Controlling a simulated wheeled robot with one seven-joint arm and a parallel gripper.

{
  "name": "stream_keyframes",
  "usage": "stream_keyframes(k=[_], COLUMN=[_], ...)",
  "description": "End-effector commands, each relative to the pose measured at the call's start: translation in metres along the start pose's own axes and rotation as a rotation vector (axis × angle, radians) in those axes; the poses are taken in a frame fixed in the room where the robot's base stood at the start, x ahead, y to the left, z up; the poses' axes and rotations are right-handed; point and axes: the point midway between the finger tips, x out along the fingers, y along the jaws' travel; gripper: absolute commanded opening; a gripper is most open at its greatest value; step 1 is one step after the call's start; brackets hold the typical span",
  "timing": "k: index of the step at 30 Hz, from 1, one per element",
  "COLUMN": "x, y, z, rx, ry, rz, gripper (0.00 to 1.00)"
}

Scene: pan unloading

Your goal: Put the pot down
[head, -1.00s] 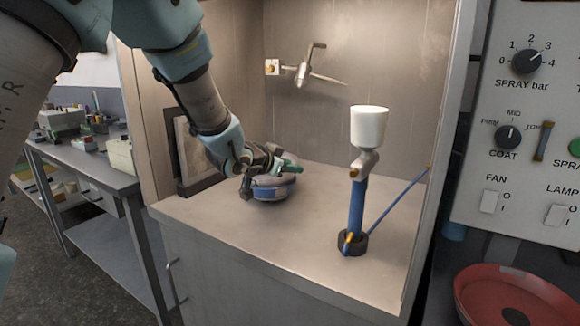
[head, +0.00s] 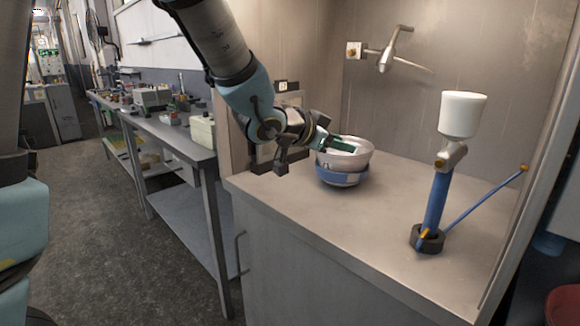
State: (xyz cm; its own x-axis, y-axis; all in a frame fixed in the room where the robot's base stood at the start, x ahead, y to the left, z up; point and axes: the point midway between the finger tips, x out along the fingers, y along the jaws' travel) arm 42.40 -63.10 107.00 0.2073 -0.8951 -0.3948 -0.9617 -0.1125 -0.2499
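The pot seems to be the pale, round, bowl-like vessel (head: 357,161) inside the spray booth. It is upright, with a blue banded part (head: 342,178) below it on the counter. I cannot tell whether that part belongs to the pot or is a separate stand. My gripper (head: 343,147) reaches in from the left, with its green fingers at the pot's left rim and over its opening. The fingers overlap the rim, and I cannot tell whether they grip it or are apart from it.
A spray gun with a white cup (head: 463,114) stands on a blue handle in a dark base, right of the pot. The booth counter (head: 385,225) is bare in front. A workbench (head: 185,140) with clutter stands left, beyond open floor (head: 130,270).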

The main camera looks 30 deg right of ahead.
Motion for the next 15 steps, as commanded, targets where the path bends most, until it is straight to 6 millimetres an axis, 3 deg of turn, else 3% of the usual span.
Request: stream_keyframes(k=[8,11,14,15], x=[-0.004,-0.020,-0.058,-0.079], y=[-0.010,-0.042,-0.089,-0.107], z=[0.008,0.037,0.090,0.117], rx=[-0.016,-0.073,-0.184,-0.246], ry=[-0.022,-0.101,-0.245,-0.317], rz=[-0.025,-0.108,-0.244,-0.306], gripper=[0.39,0.39,0.39,0.39])
